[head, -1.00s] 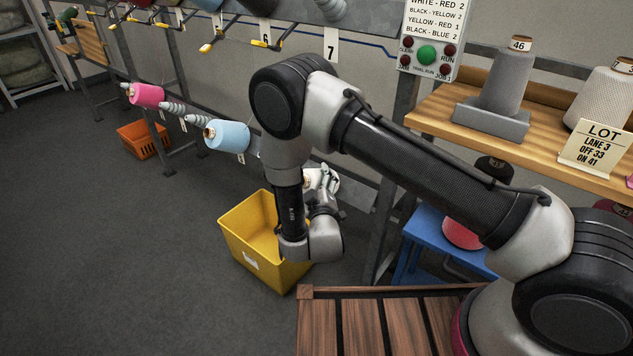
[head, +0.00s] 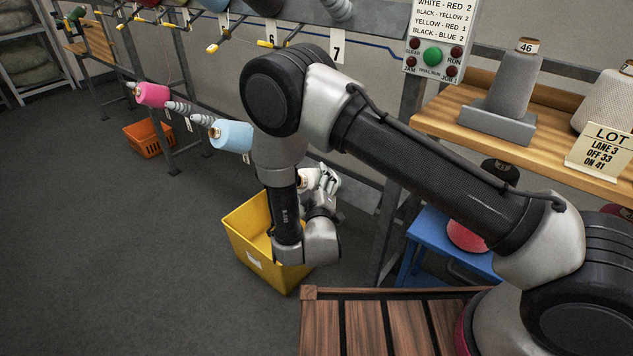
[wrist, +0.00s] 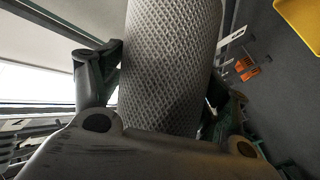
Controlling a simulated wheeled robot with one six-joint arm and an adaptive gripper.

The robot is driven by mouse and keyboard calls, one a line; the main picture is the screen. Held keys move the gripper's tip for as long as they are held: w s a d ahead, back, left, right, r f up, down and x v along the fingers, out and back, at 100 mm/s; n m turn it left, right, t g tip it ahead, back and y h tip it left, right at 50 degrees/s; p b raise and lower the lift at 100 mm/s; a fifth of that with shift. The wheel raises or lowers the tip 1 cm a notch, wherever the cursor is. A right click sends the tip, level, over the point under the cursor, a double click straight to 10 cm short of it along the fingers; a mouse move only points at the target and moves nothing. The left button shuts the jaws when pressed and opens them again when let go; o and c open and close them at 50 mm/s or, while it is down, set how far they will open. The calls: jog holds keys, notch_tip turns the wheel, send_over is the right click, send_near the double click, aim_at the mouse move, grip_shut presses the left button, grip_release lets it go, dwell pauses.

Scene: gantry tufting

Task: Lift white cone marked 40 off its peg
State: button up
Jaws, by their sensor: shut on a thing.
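A pale, mesh-textured cone (wrist: 172,65) fills the middle of the wrist view between the fingers of my gripper (wrist: 160,88), which is shut on it. Its number does not show. In the head view my gripper (head: 322,184) is low by the frame, above the far rim of the yellow bin, with a small pale part of the cone (head: 306,181) showing. My arm hides most of this area. I cannot tell whether a peg is still inside the cone.
A yellow bin (head: 246,228) stands on the floor under my gripper. A pink cone (head: 152,94) and a light blue cone (head: 232,135) sit on the frame at left. A blue step stool (head: 425,235) and a wooden shelf (head: 470,115) are at right.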

jog(key=shift+s+a+r, duration=0.8)
jog(key=shift+s+r, duration=0.1)
jog(key=shift+s, duration=0.1)
jog(key=shift+s+a+r, duration=0.8)
jog(key=shift+s+r, duration=0.15)
jog(key=shift+s, duration=0.1)
jog(key=shift+s+a+r, duration=0.8)
jog(key=shift+s+r, duration=0.1)
jog(key=shift+s, duration=0.1)
jog(key=shift+s+a+r, duration=0.1)
jog(key=shift+s+r, duration=0.05)
jog(key=shift+s, duration=0.05)
